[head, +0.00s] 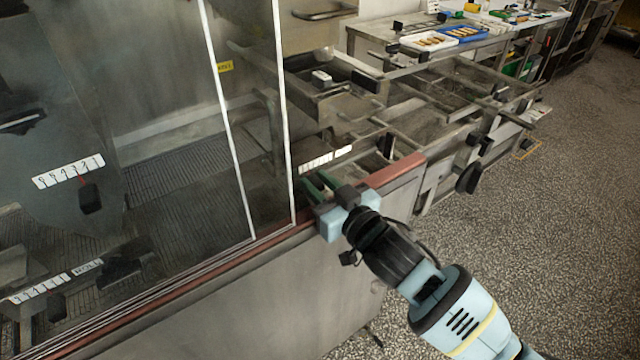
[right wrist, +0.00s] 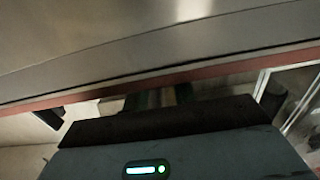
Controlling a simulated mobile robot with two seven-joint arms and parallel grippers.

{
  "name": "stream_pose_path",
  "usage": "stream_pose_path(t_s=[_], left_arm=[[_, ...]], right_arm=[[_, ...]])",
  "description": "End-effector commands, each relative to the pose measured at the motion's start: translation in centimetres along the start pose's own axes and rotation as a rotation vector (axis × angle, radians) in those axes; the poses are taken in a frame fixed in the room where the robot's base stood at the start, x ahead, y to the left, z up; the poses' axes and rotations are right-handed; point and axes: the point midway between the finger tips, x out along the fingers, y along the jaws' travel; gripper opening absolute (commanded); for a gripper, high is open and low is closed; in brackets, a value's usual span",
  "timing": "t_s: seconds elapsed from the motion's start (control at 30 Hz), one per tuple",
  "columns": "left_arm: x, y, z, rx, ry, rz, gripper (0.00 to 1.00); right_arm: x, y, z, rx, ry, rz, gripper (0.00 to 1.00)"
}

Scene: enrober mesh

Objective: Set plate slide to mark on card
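My right gripper (head: 318,187) is at the red-brown rim of the machine, beside a white scale strip (head: 325,159). Its two green fingers show a gap and hold nothing visible; the right wrist view shows their tips only partly. A numbered white scale (head: 68,171) with a dark knob (head: 91,198) and a small red pointer below it is behind the clear panel. Another scale strip (head: 40,288) is at lower left, near dark blocks. A yellow label (head: 224,67) has lettering too small to read. I cannot tell which part is the plate slide or the card. My left gripper is out of view.
Clear panels with white edges (head: 279,110) stand left of my right gripper. The red-brown rim (head: 395,171) runs along the machine's front; it crosses the right wrist view (right wrist: 130,84). Behind are metal frames and a bench with a blue tray (head: 462,35). Speckled floor at right is open.

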Motion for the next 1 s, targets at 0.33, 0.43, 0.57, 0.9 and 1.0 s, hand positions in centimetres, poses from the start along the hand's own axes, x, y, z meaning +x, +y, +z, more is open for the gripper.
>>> stream_pose_path(t_s=[0.33,0.43,0.57,0.9,1.0], left_arm=[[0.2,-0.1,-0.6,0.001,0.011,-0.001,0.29],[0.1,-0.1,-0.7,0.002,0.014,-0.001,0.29],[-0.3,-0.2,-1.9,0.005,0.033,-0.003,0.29],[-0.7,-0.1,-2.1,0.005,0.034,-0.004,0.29],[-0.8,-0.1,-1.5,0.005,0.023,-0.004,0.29]], right_arm=[[0.0,0.0,0.0,0.0,0.0,0.0,0.0],[0.0,0.2,0.0,-0.001,-0.001,0.001,0.0],[0.0,2.2,-0.2,-0.004,-0.002,0.003,0.0],[0.0,5.5,0.1,-0.001,-0.002,0.004,0.0],[0.0,5.5,0.1,-0.001,-0.003,0.005,0.0]])
